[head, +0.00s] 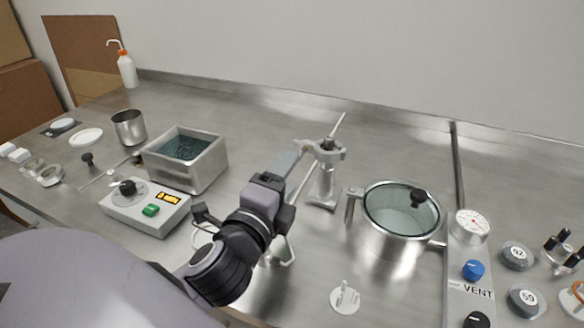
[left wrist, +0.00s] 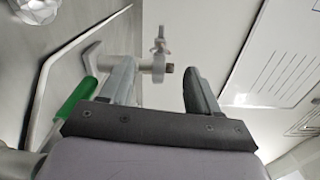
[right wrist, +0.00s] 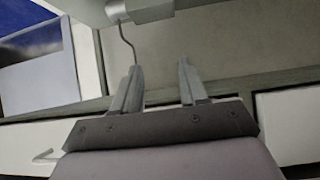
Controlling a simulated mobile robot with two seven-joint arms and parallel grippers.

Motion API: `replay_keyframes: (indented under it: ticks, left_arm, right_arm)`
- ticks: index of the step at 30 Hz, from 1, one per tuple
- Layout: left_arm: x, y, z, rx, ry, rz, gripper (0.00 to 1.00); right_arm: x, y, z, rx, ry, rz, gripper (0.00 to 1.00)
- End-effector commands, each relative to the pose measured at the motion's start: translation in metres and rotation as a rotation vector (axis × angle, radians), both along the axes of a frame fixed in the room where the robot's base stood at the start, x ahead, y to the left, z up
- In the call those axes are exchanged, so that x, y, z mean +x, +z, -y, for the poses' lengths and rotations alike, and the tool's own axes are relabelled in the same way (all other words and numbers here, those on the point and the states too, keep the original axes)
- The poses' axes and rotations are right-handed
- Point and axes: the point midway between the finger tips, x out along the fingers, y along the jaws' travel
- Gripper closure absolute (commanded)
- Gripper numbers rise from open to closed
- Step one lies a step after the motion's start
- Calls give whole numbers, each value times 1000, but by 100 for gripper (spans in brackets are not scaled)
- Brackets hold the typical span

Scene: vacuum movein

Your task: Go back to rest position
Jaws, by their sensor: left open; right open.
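My left gripper (head: 293,160) reaches over the middle of the bench in the head view, beside the metal clamp stand (head: 325,182). In the left wrist view its two fingers (left wrist: 165,82) are apart. A pale clamp-like part (left wrist: 158,62) shows beyond the gap between them; I cannot tell whether it touches the left finger. My right gripper (right wrist: 158,82) shows only in the right wrist view. Its fingers are apart and nothing is seen held between them. A thin hook-shaped metal part (right wrist: 125,35) shows beyond its left finger.
A steel chamber with a glass lid (head: 400,215) and a VENT panel (head: 470,270) stand to the right. A bath (head: 190,160) and a hotplate-like controller (head: 145,207) stand to the left. A small white knobbed piece (head: 345,298) lies in front.

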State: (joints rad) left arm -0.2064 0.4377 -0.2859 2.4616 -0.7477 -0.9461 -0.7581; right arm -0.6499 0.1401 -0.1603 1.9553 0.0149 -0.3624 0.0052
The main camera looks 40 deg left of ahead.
Motion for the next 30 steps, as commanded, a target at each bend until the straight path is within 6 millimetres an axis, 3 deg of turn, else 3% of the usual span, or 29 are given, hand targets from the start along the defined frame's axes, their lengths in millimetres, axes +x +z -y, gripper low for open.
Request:
replay_keyframes:
  ticks: [6,22,26,30]
  left_arm:
    - [-10,0,2,-1,0,0,38]
    - [-9,2,2,-1,0,1,38]
    - [-9,16,2,-1,0,1,38]
    - [-9,47,2,-1,0,1,38]
  right_arm:
    - [2,2,-1,4,0,6,57]
    - [1,3,-2,3,2,2,57]
    - [0,13,-1,1,2,-4,57]
    - [-1,42,-1,-1,2,-7,57]
